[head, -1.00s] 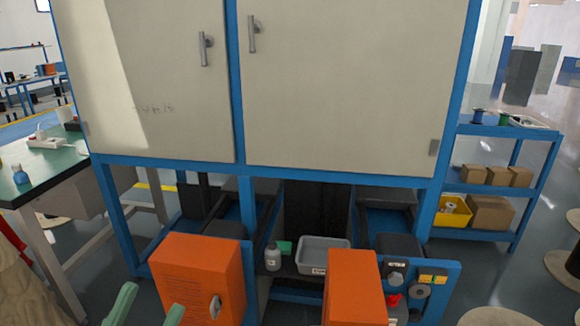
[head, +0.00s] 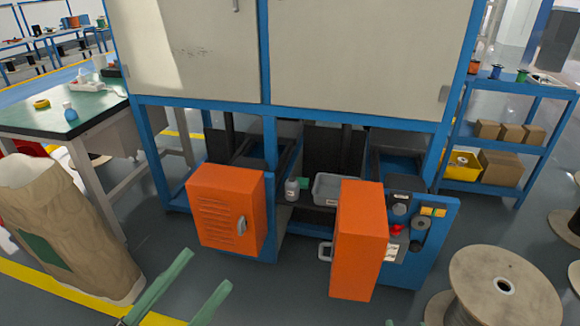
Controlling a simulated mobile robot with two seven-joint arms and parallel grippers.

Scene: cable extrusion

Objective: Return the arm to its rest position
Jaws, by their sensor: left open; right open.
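My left gripper (head: 208,268) is in the lower left of the head view. Its two green fingers are spread apart with nothing between them, and they appear in front of the floor near the left orange door. Only a small tip at the bottom edge (head: 389,322) appears to belong to my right gripper; the rest of it is out of frame. The machine cabinet (head: 355,60) has a blue frame and pale doors. An orange door (head: 228,210) stands at its lower left and another orange door (head: 358,240) at its lower right.
A grey bin (head: 335,188) and a white bottle (head: 291,190) sit between the orange doors. A green-topped table (head: 70,118) and brown sack (head: 65,225) are at left. A blue shelf (head: 505,140) and wooden spool (head: 500,285) are at right. Floor (head: 290,290) is clear in front.

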